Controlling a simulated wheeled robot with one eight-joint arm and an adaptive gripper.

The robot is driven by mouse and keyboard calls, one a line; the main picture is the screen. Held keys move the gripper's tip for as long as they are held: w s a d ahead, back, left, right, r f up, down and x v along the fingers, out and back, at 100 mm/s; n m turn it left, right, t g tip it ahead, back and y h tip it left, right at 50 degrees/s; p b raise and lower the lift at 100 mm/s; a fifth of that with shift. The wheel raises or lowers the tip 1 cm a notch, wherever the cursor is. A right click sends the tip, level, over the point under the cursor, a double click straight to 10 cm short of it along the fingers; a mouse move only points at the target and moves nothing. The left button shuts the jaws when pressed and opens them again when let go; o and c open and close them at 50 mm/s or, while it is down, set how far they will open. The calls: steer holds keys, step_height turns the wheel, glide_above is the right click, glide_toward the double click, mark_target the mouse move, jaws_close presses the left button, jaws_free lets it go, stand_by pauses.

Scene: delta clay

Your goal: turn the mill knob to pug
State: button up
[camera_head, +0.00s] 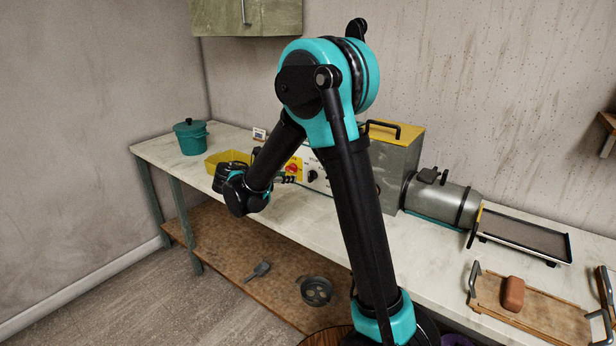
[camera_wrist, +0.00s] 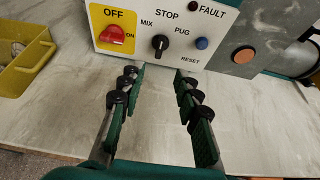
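The mill's white control panel (camera_wrist: 215,20) shows at the top of the wrist view. The black mill knob (camera_wrist: 160,46) sits on it between the labels MIX and PUG, below STOP. Its pale mark appears to point up toward STOP. In the head view the knob (camera_head: 312,176) shows just right of my gripper (camera_head: 287,180). In the wrist view my gripper (camera_wrist: 160,85) is open and empty.
A red switch (camera_wrist: 113,35) on a yellow plate is left of the knob; a blue reset button (camera_wrist: 201,43) and dark fault lamp (camera_wrist: 192,6) are right. A yellow bin (camera_wrist: 22,60) stands left. The worktop (camera_wrist: 70,110) beneath the fingers is clear.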

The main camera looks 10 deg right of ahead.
mark_target(309, 176)
steer(key=x, duration=1.4)
steer(key=shift+d+f, duration=0.1)
jaws_close()
